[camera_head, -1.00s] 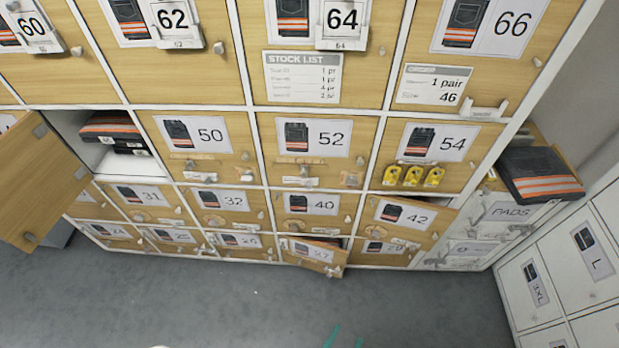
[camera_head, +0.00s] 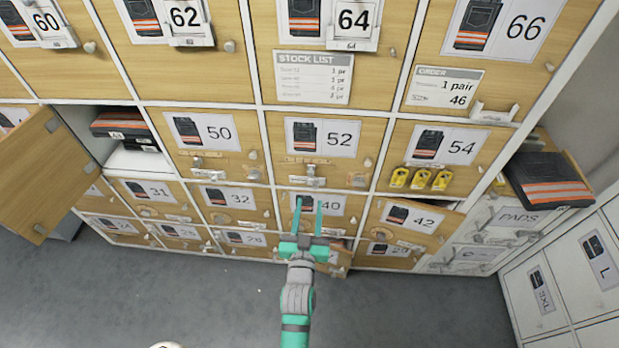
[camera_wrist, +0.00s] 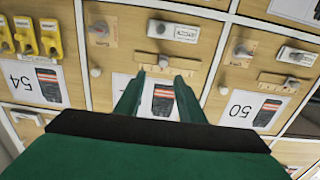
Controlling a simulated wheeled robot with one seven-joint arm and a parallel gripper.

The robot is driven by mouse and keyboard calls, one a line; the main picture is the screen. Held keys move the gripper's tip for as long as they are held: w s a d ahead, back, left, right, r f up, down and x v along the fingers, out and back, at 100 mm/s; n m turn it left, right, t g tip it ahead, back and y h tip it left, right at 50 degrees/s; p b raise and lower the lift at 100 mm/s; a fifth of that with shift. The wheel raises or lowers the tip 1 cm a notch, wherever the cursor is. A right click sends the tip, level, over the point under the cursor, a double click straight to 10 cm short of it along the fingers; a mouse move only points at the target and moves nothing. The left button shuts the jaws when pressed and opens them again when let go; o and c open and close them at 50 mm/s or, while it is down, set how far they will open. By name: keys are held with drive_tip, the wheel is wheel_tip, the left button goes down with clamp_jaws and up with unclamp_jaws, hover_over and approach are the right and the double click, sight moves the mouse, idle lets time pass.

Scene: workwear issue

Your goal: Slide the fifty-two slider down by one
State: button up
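The locker door marked 52 (camera_head: 284,172) is in the middle of the head view. Under its label (camera_head: 338,139) is a small slider fitting (camera_head: 310,170) on a wooden strip, with a pale tag (camera_head: 301,182) below. In the wrist view the door appears upside down, with the wooden strip (camera_wrist: 198,66), its small grey knob, and the white tag (camera_wrist: 173,31). My gripper (camera_head: 309,203) is open and empty. Its two teal fingers point up at the fitting and overlap the door marked 40 in the head view. In the wrist view (camera_wrist: 160,76) they partly cover the 52 label. I cannot tell whether they touch anything.
Door 42 (camera_head: 420,238) stands slightly ajar; a lower door behind my gripper is also ajar. A door (camera_head: 45,180) hangs wide open at left. Grey floor is clear in front.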

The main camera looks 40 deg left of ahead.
sight(311, 174)
drive_tip(key=x, duration=1.1)
drive_tip(key=shift+a+r, duration=0.2)
drive_tip(key=shift+a, duration=0.3)
clamp_jaws()
